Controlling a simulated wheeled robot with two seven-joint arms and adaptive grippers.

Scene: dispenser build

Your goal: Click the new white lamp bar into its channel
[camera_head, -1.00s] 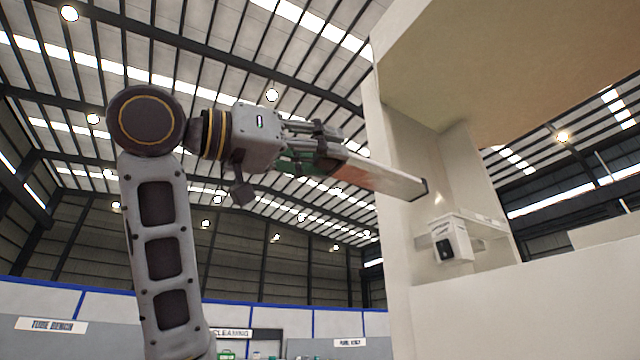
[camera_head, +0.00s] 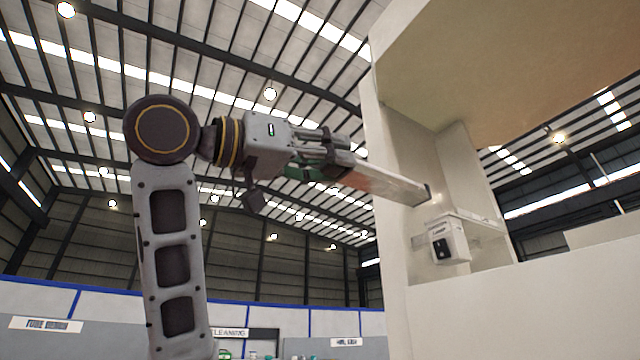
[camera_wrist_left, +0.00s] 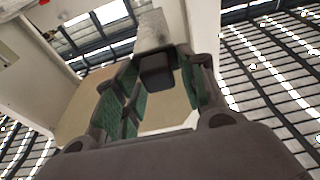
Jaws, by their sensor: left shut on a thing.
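My left gripper (camera_head: 338,160) is shut on the white lamp bar (camera_head: 388,184), a long pale bar with dark end caps. It grips the bar near its near end, and the bar points right and slightly down. The bar's far end reaches into the open white cabinet (camera_head: 398,235), close to the inner wall; I cannot tell whether it touches. In the left wrist view the bar (camera_wrist_left: 154,30) runs away from the fingers, its dark near cap (camera_wrist_left: 157,70) between the green-padded fingers. I cannot make out the channel. My right gripper is not in view.
A small white box with a dark face (camera_head: 446,246) sits on a bracket inside the cabinet, just below the bar's far end. The cabinet's top panel (camera_head: 490,70) overhangs the opening. Open air surrounds the arm on the left.

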